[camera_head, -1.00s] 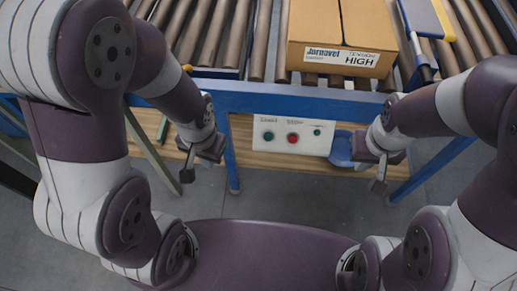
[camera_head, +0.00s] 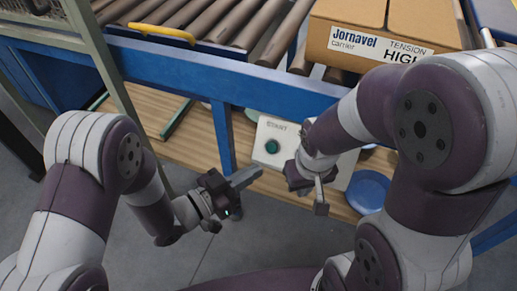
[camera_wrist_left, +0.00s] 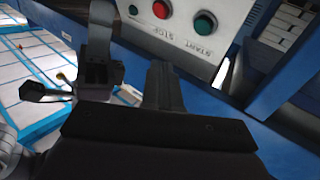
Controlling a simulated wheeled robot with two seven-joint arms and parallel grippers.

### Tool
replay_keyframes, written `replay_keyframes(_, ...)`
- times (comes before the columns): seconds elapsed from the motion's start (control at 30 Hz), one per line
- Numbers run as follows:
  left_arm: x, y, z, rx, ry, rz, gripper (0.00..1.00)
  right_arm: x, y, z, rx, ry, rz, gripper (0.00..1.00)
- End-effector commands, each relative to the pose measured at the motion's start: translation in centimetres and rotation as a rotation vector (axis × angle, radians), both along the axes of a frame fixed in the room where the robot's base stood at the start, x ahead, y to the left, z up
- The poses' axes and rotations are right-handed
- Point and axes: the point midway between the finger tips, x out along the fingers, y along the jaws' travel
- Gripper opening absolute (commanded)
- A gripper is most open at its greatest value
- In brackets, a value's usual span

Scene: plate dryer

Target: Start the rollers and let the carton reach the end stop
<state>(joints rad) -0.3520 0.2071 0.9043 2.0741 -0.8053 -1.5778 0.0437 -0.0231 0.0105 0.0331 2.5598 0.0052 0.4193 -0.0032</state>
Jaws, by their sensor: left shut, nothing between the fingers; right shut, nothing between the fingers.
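The carton (camera_head: 345,30), brown with a "Jornavel carrier, TENSION HIGH" label, sits on the brown rollers (camera_head: 190,22) at the top right of the head view. The white control panel (camera_head: 262,165) is below the blue frame. Its green START button (camera_head: 271,146) shows in the head view, with the rest behind my right arm. In the left wrist view, the green START button (camera_wrist_left: 204,23) and red STOP button (camera_wrist_left: 161,9) both show. My left gripper (camera_head: 246,177) is shut and empty, pointing right, just below the panel. My right gripper (camera_head: 320,208) is shut and empty, in front of the panel.
The blue frame beam (camera_head: 220,80) runs above the panel, and a blue leg (camera_head: 222,135) stands left of it. A yellow handle (camera_head: 160,33) lies along the frame's top edge. A blue round object (camera_head: 368,190) is right of my right gripper.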

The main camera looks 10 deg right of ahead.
Motion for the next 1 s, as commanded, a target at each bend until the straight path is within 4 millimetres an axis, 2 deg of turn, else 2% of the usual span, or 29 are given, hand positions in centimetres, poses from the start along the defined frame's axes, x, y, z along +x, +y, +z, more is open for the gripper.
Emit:
replay_keyframes(0.17,-0.1,0.0,1.8,-0.079,-0.031,-0.008,0.0,0.0,0.0,0.0,0.0,0.001,0.0,0.0)
replay_keyframes(0.47,-0.1,0.0,1.8,-0.084,-0.032,-0.005,0.0,0.0,0.0,-0.1,0.0,0.001,0.0,0.0)
replay_keyframes(0.67,0.9,-0.7,0.7,-0.082,-0.032,-0.005,0.0,0.0,0.0,-1.2,0.0,0.001,0.0,0.0)
replay_keyframes(1.0,4.5,-3.1,-1.8,-0.082,-0.034,-0.004,0.0,0.0,0.0,-4.1,0.0,0.001,0.0,0.0)
